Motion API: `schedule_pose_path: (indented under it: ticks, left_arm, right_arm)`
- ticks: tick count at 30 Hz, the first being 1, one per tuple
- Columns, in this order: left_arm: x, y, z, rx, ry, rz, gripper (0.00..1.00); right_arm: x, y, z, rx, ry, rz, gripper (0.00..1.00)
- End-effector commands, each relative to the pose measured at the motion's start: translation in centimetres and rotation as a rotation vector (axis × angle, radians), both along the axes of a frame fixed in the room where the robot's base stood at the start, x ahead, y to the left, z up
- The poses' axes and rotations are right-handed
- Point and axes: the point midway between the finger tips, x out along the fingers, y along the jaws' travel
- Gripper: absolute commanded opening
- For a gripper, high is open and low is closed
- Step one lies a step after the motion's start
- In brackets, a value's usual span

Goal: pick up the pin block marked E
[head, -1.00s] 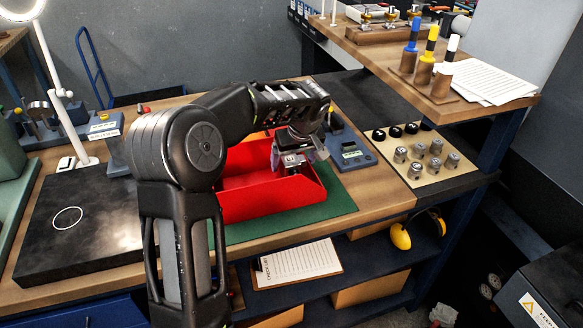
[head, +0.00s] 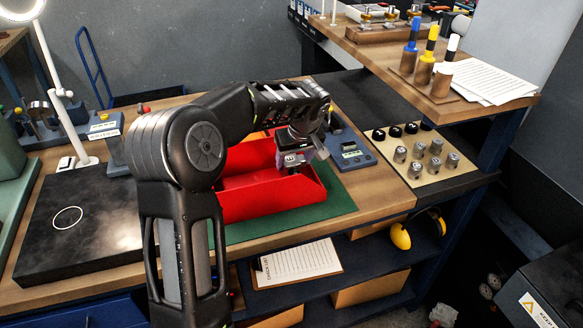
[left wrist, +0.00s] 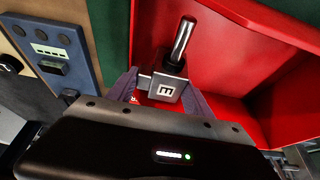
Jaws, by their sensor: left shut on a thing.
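The pin block marked E (left wrist: 166,88) is a small grey metal block with an upright round pin (left wrist: 182,42), inside the red bin. The letter on its face shows in the left wrist view. My left gripper (left wrist: 160,94) is shut on it, with a dark finger at each side of the block. In the head view my left gripper (head: 294,163) is down inside the right end of the red bin (head: 262,202). I cannot tell whether the block touches the bin floor. My right gripper is not in view.
The bin stands on a green mat (head: 338,203). A blue device with a display (head: 352,155) is close behind its right end. A panel with several metal knobs (head: 436,146) lies further right. A black plate (head: 78,225) lies at the left.

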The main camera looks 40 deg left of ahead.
Motion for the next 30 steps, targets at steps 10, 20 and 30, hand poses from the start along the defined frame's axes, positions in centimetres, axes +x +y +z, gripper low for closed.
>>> schedule_pose_path:
  ticks: [10, 20, 30]
  left_arm:
    - [0.0, 0.0, 0.0, 0.0, 0.0, 0.0, 0.0]
    - [0.1, 0.0, 0.5, 0.002, -0.006, -0.001, 0.0]
    - [0.2, 0.0, 4.3, 0.003, -0.011, -0.001, 0.0]
  right_arm:
    - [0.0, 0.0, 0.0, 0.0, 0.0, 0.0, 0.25]
    - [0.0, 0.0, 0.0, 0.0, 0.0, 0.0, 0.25]
    - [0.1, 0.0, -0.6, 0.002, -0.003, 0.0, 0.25]
